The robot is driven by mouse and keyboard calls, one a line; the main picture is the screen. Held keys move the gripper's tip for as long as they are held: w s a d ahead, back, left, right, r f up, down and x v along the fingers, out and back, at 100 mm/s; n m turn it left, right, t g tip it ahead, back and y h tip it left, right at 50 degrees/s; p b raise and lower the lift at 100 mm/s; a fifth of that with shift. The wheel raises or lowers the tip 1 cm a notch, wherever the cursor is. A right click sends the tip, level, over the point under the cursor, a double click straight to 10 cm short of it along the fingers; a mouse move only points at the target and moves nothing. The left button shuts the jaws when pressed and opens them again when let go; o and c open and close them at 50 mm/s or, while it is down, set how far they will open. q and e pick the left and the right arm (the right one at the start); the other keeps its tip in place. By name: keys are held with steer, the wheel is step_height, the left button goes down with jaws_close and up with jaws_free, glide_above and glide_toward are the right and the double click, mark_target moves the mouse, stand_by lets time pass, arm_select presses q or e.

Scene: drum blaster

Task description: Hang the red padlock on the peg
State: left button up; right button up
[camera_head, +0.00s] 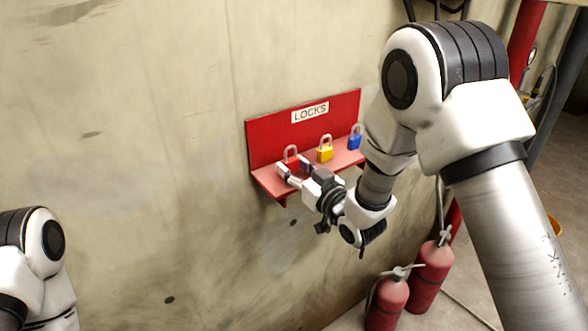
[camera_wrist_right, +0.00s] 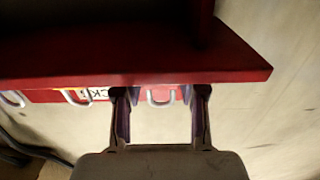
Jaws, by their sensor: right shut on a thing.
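The red padlock (camera_head: 291,165) is at the left end of the red lock shelf, with its silver shackle up. My right gripper (camera_head: 294,171) is shut on its body, one finger on each side. In the right wrist view the padlock's shackle (camera_wrist_right: 160,97) shows between the two fingers (camera_wrist_right: 160,108), and the shelf edge hides its body. I cannot tell whether it still touches the shelf. No peg can be made out in either view. My left gripper is out of view; only part of the left arm shows at the lower left.
The red shelf (camera_head: 262,182) is fixed to the wall under a "LOCKS" label (camera_head: 310,112). A yellow padlock (camera_head: 325,154) and a blue padlock (camera_head: 354,143) stand to the right. Red fire extinguishers (camera_head: 387,305) stand on the floor below. The wall at left is bare.

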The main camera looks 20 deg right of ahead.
steer(key=shift+r, duration=0.45)
steer(key=b+v, duration=0.2)
steer(key=v, duration=1)
